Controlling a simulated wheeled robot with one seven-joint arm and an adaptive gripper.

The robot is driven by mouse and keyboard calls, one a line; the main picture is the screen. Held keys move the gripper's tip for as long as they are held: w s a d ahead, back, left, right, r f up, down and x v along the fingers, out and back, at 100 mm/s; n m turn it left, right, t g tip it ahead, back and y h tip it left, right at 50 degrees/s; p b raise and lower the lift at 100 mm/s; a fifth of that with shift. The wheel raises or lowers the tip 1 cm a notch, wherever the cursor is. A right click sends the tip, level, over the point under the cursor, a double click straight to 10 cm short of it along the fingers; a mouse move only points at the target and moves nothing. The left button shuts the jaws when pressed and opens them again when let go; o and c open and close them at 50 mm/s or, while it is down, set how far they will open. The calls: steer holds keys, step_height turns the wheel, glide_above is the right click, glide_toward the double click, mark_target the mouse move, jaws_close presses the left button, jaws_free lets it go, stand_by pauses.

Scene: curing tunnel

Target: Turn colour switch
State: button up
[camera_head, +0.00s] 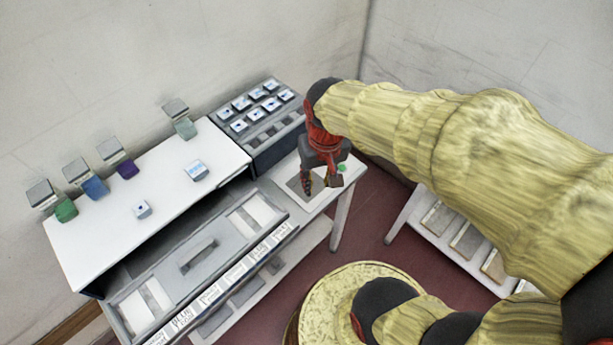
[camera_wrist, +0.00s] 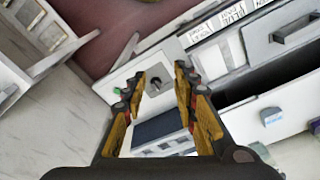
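A small dark knob (camera_wrist: 156,84), which looks like the colour switch, sits on a light grey panel (camera_wrist: 146,68) in the wrist view. In that view it appears between my open fingers, beyond their tips; I see no contact. A small green button (camera_wrist: 117,91) is left of it, and shows beside the gripper in the head view (camera_head: 341,168). My gripper (camera_wrist: 157,80) has yellow and dark fingers spread apart with nothing between them. In the head view my red and dark gripper (camera_head: 320,183) hangs over the panel at the table's right end and hides the knob.
A white bench (camera_head: 110,240) carries several coloured dispensers at its back and two small blocks. A grey rack (camera_head: 250,150) of white tiles stands just behind the gripper. A grey drawer (camera_head: 190,270) is at the front. A white shelf unit (camera_head: 455,235) stands right across red floor.

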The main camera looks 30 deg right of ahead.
steer(key=o, duration=0.4)
steer(key=w+d+f+m, duration=0.1)
steer(key=w+f+m, duration=0.1)
steer(key=f, duration=0.2)
steer(key=w+d+f+m+g, duration=0.1)
steer(key=w+f+m, duration=0.2)
steer(key=f, duration=0.1)
steer(key=w+d+f+m+g+p, duration=0.1)
steer(key=w+f+m, duration=0.1)
steer(key=f, duration=0.3)
steer(key=shift+w+d+m, duration=0.1)
steer(key=shift+w+m, duration=0.2)
steer(key=shift+w, duration=0.05)
steer(key=w+m, duration=0.3)
steer(key=w+f+m+t, duration=0.1)
steer(key=w+m, duration=0.1)
steer(key=shift+w+d, duration=0.15)
steer(key=shift+d, duration=0.25)
steer(key=shift+w+r+m, duration=0.1)
steer(key=shift+w+m, duration=0.1)
steer(key=shift+m, duration=0.6)
steer(key=shift+f, duration=0.55)
steer(key=f, duration=0.3)
steer(key=f+b, duration=0.1)
steer(key=f, duration=0.2)
steer(key=shift+w+f, duration=0.2)
steer(key=shift+f, duration=0.15)
steer(key=shift+c, duration=1.3)
steer(key=c, duration=0.9)
